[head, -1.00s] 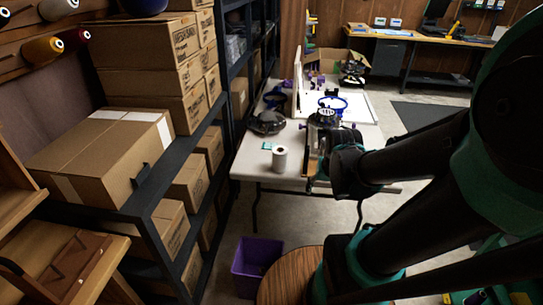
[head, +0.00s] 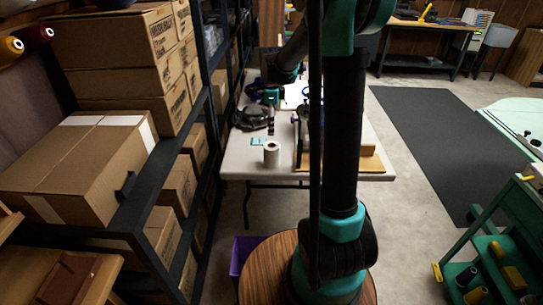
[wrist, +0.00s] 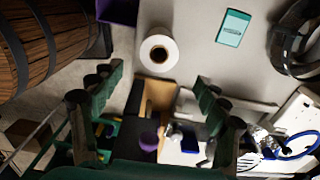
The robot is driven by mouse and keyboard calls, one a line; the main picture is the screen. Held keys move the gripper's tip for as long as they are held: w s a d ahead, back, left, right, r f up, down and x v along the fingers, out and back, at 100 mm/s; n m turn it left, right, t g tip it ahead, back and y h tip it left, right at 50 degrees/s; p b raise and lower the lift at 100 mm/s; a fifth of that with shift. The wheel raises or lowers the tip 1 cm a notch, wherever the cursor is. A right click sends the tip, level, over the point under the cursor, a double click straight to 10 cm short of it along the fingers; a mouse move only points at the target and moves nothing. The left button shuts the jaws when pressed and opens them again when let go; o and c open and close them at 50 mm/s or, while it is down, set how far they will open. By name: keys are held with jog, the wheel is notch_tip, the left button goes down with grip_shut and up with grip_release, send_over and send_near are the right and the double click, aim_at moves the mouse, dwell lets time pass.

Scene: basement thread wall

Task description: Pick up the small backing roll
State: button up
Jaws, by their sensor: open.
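The small backing roll (head: 272,155) is white with a dark core hole and stands upright near the front left of the white table (head: 236,168). In the wrist view the roll (wrist: 149,45) is seen from above, at the upper middle. My gripper (wrist: 159,76) is open, with its fingers spread left and right. The roll lies a little beyond the gap between the fingertips, and nothing is held. In the head view my gripper (head: 269,108) hangs over the table behind the roll, partly hidden by my arm.
A teal card (wrist: 233,28) lies right of the roll in the wrist view. A dark headset-like object (head: 251,118) lies behind the roll. A wooden-edged board (head: 372,163) stands to the right. Shelves with cardboard boxes (head: 70,165) line the left. A purple bin (head: 241,253) sits below.

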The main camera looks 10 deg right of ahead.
aim_at(272, 155)
notch_tip(272, 155, down, 16)
jog(key=shift+s+r, duration=0.1)
jog(key=shift+r, duration=0.15)
dwell(0.4)
jog(key=shift+c, duration=0.5)
jog(key=c, duration=1.2)
